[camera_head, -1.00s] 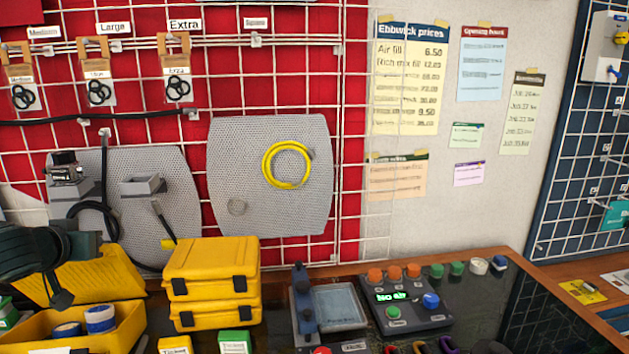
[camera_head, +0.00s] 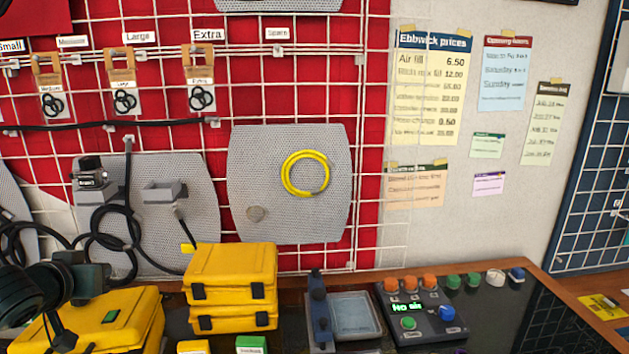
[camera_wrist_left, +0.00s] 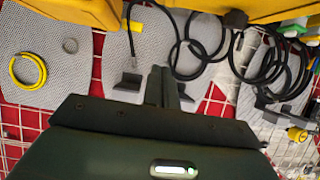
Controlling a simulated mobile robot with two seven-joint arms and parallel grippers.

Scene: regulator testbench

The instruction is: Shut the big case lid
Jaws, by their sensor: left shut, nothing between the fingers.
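The big yellow case (camera_head: 125,302) is at the lower left of the head view. Its lid lies down over the box, and the inside is hidden. The front edge is partly out of frame, so I cannot tell whether the lid is fully seated. My left gripper (camera_head: 62,338) is shut and empty, over the left part of the lid; I cannot tell whether it touches. Its closed fingers also show in the left wrist view (camera_wrist_left: 168,88), with yellow case surfaces along the top edge. My right gripper is not in view.
Two stacked small yellow cases (camera_head: 233,275) stand right of the big case. A blue-grey stand with a tray (camera_head: 352,318) and a button panel (camera_head: 420,312) are further right. Behind are a wire grid with grey mesh panels (camera_head: 288,185) and black hoses (camera_head: 110,238).

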